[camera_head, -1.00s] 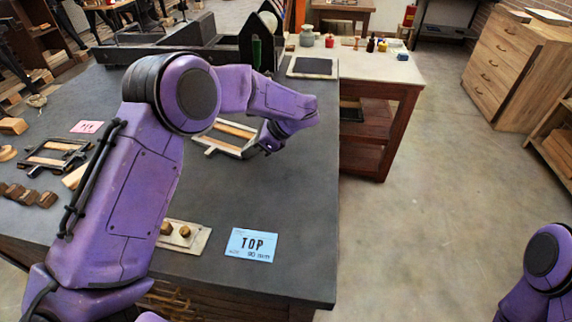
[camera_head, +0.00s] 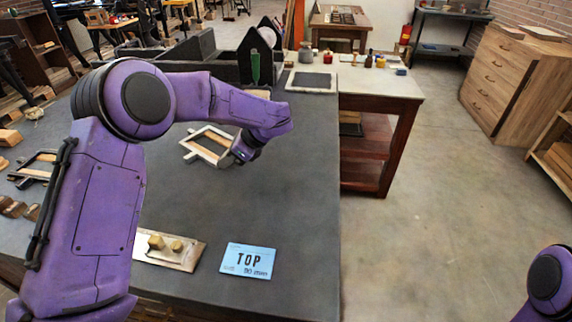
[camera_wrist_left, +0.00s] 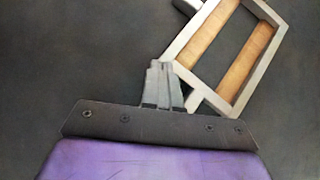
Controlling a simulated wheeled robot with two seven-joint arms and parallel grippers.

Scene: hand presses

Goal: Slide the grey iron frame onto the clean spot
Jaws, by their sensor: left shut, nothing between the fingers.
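The grey iron frame (camera_head: 197,156), with wooden strips inside it, lies flat on the dark tabletop (camera_head: 290,180). My left gripper (camera_head: 238,157) is low at the frame's right side, shut and empty. In the left wrist view the frame (camera_wrist_left: 262,74) is at the upper right, and the shut fingertips (camera_wrist_left: 160,66) are beside its near corner. They appear close to or touching its outer side; I cannot tell which. I cannot make out a distinct clean spot on the tabletop. My right gripper is out of view.
A dark slab on a pale board (camera_head: 312,80) lies at the back. The tabletop right of my gripper is bare.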

